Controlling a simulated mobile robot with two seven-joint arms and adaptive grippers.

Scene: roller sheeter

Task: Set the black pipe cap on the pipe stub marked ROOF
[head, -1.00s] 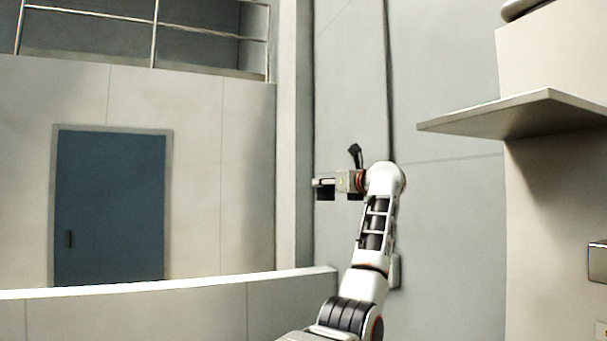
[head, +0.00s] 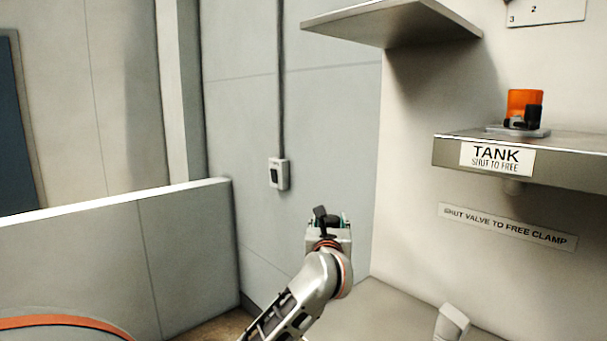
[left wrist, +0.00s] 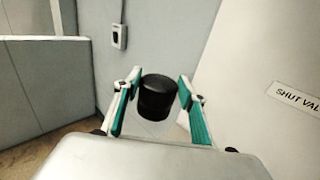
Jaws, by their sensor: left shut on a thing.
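My left gripper (head: 335,222) is left of the wall shelf in the head view, pointing away from me. In the left wrist view the black pipe cap (left wrist: 157,97) sits between the green-padded fingers of this gripper (left wrist: 157,100). The gripper is shut on the cap and holds it up in the air. In the head view the cap is largely hidden by the wrist and gripper. The pipe stub marked ROOF is not in view.
A shelf (head: 446,152) labelled TANK juts out at right, bearing an orange cylinder (head: 525,104) with a black clamp. A sign (head: 508,227) is below. A grey ledge (head: 385,28) overhangs above. A low wall (head: 120,250) stands at left.

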